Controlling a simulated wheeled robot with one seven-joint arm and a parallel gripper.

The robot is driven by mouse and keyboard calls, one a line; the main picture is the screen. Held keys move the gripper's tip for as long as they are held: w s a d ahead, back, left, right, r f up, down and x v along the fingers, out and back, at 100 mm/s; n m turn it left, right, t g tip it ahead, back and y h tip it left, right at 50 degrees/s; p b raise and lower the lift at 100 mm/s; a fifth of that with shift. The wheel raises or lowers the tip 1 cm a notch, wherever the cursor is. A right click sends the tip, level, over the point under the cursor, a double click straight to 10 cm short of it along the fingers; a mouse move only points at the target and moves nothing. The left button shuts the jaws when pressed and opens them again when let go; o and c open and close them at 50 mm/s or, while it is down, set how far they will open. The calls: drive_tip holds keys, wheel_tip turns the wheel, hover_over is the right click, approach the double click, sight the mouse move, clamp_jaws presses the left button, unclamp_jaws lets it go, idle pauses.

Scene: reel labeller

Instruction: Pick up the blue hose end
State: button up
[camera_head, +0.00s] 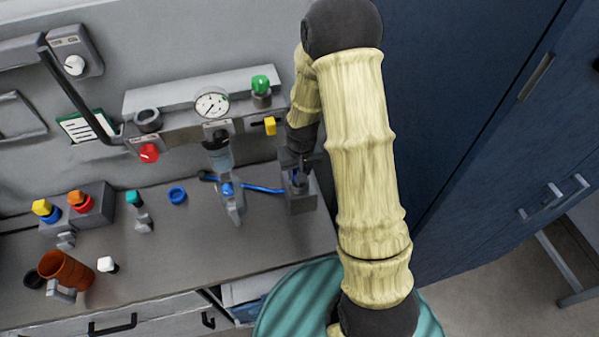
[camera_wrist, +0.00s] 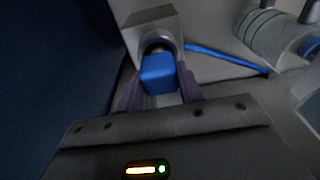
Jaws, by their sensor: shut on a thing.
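The blue hose end (camera_wrist: 158,74) shows as a blue block between the two fingers of my gripper (camera_wrist: 159,84) in the wrist view. My gripper is shut on it. Just beyond the blue block is the round opening of a grey block-shaped holder (camera_wrist: 148,24); I cannot tell whether the hose end is still seated in it. In the head view the holder (camera_head: 301,203) stands at the bench's right end, with my gripper (camera_head: 297,172) over it. A blue hose (camera_head: 262,189) runs left from there. My arm and gripper hide the hose end in the head view.
Left of the holder stands a clear-bowled filter unit with a gauge (camera_head: 211,105), a yellow handle (camera_head: 270,126) and a red knob (camera_head: 149,153). A blue ring (camera_head: 177,195) and an orange cup (camera_head: 66,270) are on the bench. A dark blue cabinet (camera_head: 470,90) rises close on the right.

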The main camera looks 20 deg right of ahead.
drive_tip(key=shift+r, duration=0.35)
drive_tip(key=shift+r+b, duration=0.55)
drive_tip(key=shift+r, duration=0.35)
drive_tip(key=s+a+b, duration=0.7)
drive_tip(key=s+a, duration=0.4)
drive_tip(key=s, duration=0.3)
drive_tip(key=shift+a, duration=0.2)
